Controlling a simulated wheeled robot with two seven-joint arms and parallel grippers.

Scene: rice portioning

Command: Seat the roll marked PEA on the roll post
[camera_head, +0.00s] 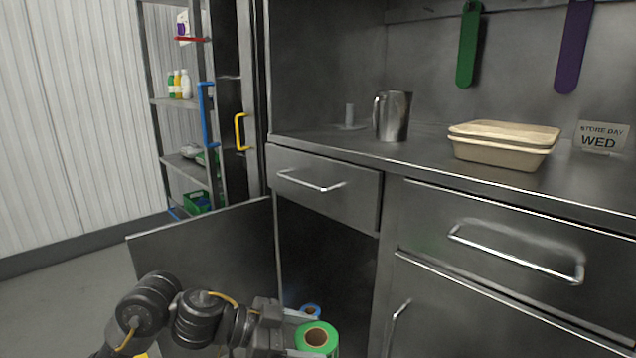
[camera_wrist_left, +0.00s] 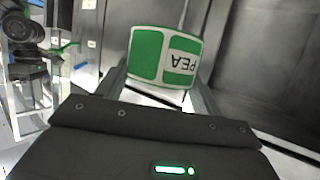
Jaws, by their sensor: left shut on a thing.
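The green roll marked PEA (camera_head: 317,338) is at the bottom of the head view, with its brown core facing up. In the left wrist view the roll (camera_wrist_left: 165,57) shows its white PEA label upside down. My left gripper (camera_head: 298,325) is shut on this roll, in front of the open cabinet and below counter height. A short grey post on a flat base, which looks like the roll post (camera_head: 350,117), stands bare on the counter left of the metal jug. My right gripper is not in view.
A metal jug (camera_head: 393,116) and a stack of tan trays (camera_head: 500,150) stand on the counter. A blue ring-shaped thing (camera_head: 311,309) shows behind the roll.

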